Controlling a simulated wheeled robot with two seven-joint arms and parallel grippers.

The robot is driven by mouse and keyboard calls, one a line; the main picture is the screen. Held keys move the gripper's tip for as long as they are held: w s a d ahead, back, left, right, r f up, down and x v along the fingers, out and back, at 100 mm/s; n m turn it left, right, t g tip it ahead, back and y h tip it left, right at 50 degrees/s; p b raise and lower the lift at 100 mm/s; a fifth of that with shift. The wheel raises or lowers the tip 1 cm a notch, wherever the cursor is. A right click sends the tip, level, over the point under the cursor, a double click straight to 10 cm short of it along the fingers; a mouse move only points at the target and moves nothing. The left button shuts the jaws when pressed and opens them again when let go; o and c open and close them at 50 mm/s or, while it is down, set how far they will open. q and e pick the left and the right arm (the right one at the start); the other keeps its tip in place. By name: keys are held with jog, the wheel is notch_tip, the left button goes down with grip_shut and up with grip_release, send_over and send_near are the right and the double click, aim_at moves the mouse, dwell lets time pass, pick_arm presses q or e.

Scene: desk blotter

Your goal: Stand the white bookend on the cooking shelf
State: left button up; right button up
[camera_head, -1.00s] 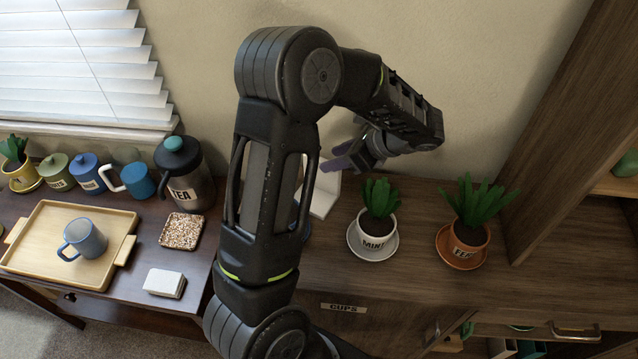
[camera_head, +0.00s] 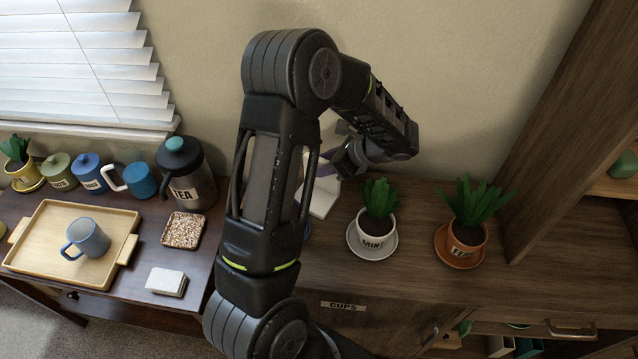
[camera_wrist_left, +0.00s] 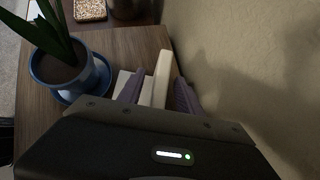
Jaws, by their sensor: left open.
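The white bookend (camera_head: 324,198) stands on the wooden cabinet top near the wall, partly hidden behind my left arm in the head view. In the left wrist view its upright plate (camera_wrist_left: 162,76) rises between the two purple fingers, with a pale base part to the left. My left gripper (camera_wrist_left: 160,94) is open, one finger on each side of the plate; whether they touch it I cannot tell. It also shows in the head view (camera_head: 340,166). No label in view reads "cooking", so I cannot tell which shelf that is. My right gripper is out of view.
A blue pot (camera_wrist_left: 62,72) with a plant stands beside the bookend. The mint pot (camera_head: 374,232) and an orange pot (camera_head: 466,242) stand to the right on saucers. A tall wooden shelf unit (camera_head: 570,130) rises at the right. The wall (camera_wrist_left: 235,70) is close to the gripper.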

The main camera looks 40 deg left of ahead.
pick_arm(q)
grip_shut()
dwell(0.4)
dwell(1.0)
